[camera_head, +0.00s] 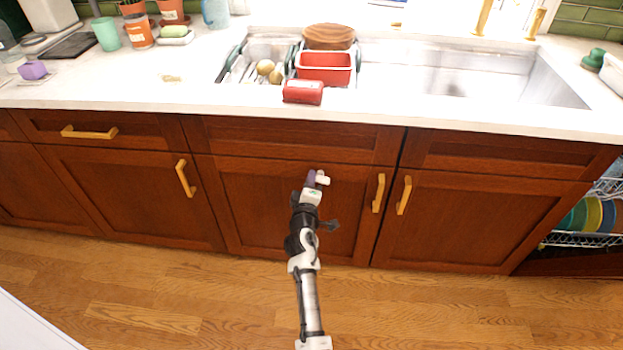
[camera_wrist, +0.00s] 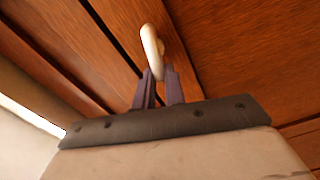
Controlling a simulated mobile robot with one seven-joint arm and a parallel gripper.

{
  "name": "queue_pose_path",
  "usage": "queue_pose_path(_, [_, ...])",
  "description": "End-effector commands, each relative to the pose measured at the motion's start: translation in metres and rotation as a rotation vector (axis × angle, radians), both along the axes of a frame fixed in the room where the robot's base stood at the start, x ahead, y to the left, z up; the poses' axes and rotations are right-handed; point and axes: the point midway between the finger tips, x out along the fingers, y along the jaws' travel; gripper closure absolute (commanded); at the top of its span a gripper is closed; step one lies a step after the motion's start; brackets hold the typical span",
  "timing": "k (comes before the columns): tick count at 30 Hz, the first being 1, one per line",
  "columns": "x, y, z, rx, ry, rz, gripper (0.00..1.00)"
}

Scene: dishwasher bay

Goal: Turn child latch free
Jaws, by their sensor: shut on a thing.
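Brass handles flank the latch, the nearest on the same door (camera_head: 378,193) to the right. An open dishwasher rack (camera_head: 590,240) with plates is at far right. The wood floor is clear.

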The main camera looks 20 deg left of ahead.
Motion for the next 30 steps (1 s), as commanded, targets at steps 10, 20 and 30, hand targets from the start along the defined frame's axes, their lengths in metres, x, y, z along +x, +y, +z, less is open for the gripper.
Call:
queue_pose_path(10, [0.0006,0.0009,-0.0034,-0.208,-0.063,0.0,1.0])
queue_pose_path(20, [0.0007,0.001,-0.0057,-0.283,-0.085,-0.001,1.0])
queue_pose_path(30, [0.0007,0.0009,-0.0059,-0.289,-0.087,-0.001,1.0])
